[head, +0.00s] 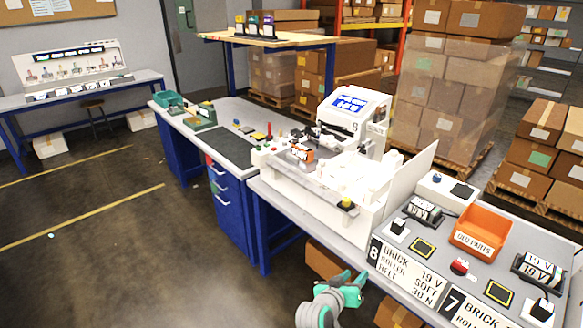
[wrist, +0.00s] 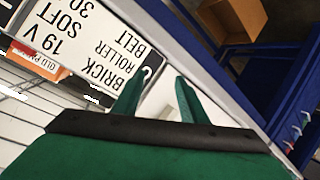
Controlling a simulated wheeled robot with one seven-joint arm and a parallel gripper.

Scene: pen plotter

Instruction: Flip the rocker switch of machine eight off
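The white machine (head: 352,105) with a lit blue screen and an 8 on its side stands on the bench in the head view. Its long white bed runs forward from it. A sign (head: 405,272) marked 8, "BRICK ROLLER BELT 19 V SOFT 30 N", is at the bench front; it shows upside down in the wrist view (wrist: 92,48). I cannot pick out the rocker switch in either view. My green gripper (head: 350,282) is in front of the bench, left of the sign. In the wrist view its fingers (wrist: 159,82) are apart with nothing held between them.
An orange bin (head: 480,230) labelled "OLD PARTS" and a red-topped button (head: 459,266) sit on the grey bench to the right. A sign (head: 470,310) marked 7 is beside the 8 sign. A blue drawer unit (head: 230,208) stands left; open floor (head: 150,260) lies further left.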

